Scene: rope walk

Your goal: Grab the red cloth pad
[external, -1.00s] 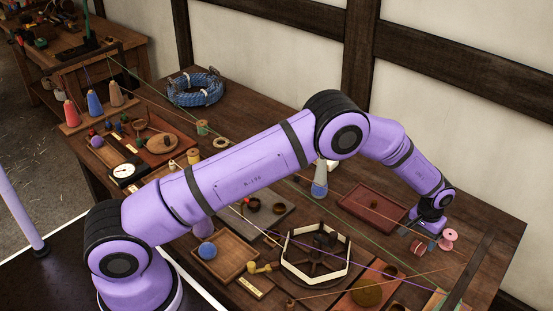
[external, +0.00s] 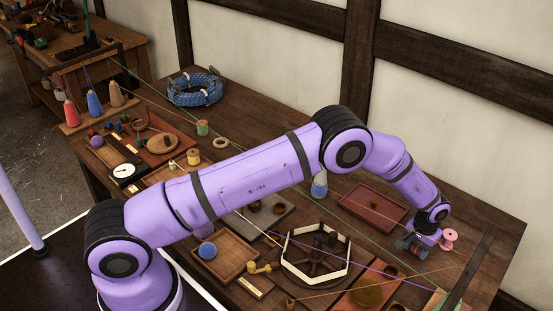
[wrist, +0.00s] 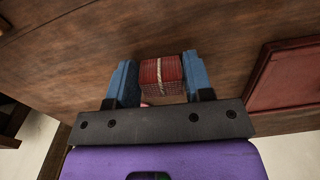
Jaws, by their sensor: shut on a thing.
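The red cloth pad (wrist: 151,74) shows in the wrist view as a red woven block with a pale cord around its middle. My gripper (wrist: 160,66) has one blue finger on each side of it and is shut on it. In the external view, my gripper (external: 413,245) is low over the right part of the workbench, with only a little of the pad showing at the fingers. I cannot tell whether the pad still touches the wood.
A pink spool (external: 449,236) stands just right of my gripper. A dark red tray (external: 372,208) lies to its left. A six-sided white-rimmed frame (external: 284,254) and stretched cords are nearer the front. A dark bar (external: 470,268) lies at the right.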

